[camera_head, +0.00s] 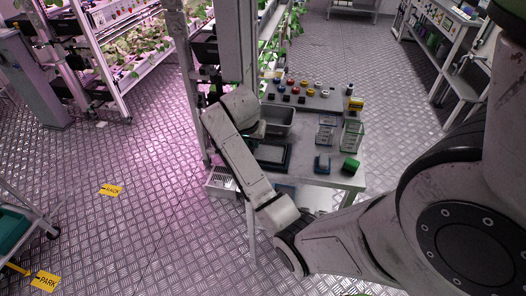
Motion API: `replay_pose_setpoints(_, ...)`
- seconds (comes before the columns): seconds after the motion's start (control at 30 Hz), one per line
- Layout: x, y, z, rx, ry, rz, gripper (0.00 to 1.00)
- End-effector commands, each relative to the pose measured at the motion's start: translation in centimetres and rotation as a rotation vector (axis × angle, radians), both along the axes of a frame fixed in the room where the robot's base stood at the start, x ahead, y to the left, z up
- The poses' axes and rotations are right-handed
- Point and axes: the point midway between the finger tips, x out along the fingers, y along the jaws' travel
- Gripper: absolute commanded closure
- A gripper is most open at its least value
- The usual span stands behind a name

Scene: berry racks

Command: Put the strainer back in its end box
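My arm reaches in from the right and bends up over the left end of the steel table (345,180). Its wrist end (240,103) is beside a grey bin (289,114) on the table. The fingers of my gripper are hidden or too small to make out, so I cannot tell whether they hold anything. A pale slotted box (221,184) sits low at the table's left end, partly behind my forearm. I cannot pick out the strainer for certain.
Colored caps and jars line the table's back. Glass-like holders (351,133) and a green block (350,166) stand at its right. A plant rack (110,60) is at upper left, and a cart (20,215) at the left edge.

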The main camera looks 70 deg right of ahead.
Motion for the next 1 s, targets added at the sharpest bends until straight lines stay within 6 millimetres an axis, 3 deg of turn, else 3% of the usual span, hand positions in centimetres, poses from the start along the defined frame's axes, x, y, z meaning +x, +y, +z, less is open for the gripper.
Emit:
replay_pose_setpoints(0.17,0.0,0.0,0.0,0.000,0.000,0.000,1.00)
replay_pose_setpoints(0.67,0.0,0.0,0.0,0.000,0.000,0.000,1.00)
replay_pose_setpoints(1.0,0.1,-0.6,1.7,-0.001,-0.002,0.002,1.00)
